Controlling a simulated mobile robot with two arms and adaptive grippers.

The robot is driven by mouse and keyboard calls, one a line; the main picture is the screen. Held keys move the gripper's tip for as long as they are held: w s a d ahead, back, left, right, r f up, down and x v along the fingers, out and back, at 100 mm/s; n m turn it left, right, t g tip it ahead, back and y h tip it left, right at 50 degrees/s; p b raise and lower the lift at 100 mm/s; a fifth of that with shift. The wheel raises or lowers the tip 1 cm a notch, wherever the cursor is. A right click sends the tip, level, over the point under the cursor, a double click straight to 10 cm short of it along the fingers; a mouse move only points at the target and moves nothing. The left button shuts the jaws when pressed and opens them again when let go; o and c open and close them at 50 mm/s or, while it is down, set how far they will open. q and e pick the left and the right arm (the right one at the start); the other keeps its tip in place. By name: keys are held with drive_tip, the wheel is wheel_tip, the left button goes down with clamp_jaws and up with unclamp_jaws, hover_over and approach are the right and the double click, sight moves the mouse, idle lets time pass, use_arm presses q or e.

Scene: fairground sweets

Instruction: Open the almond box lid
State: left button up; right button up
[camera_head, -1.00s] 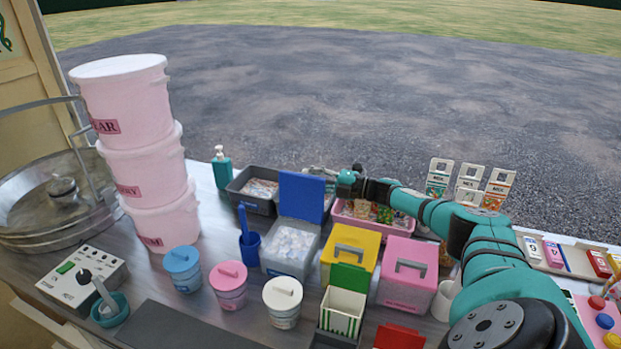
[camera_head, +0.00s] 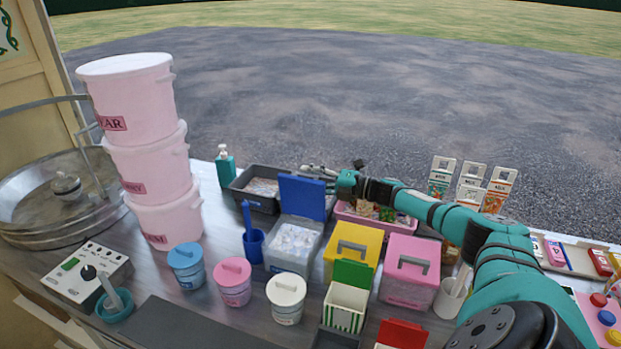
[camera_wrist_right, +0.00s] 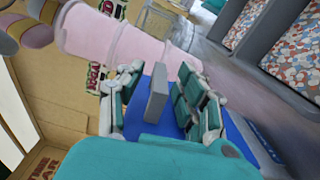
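The box with the blue lid (camera_head: 302,197) is a clear bin (camera_head: 292,246) holding pale pieces; I can read no almond label on it. Its lid stands upright at the back edge, so the bin is open on top. My right gripper (camera_head: 318,171) is just behind the top of this lid. In the right wrist view, the gripper (camera_wrist_right: 160,95) is open, with its fingers on both sides of the lid's grey handle (camera_wrist_right: 157,92). A gap shows between handle and fingers. The blue lid (camera_wrist_right: 165,129) lies behind the handle there. My left gripper is out of view.
Yellow (camera_head: 353,247) and pink (camera_head: 410,270) boxes stand right of the blue-lidded bin, lids down. A grey tray (camera_head: 240,190) and a pink tray (camera_head: 350,217) lie behind. A blue scoop holder (camera_head: 253,246) and stacked pink tubs (camera_head: 165,222) are to the left.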

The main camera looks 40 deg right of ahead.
drive_tip(key=v, duration=1.2)
idle(0.6)
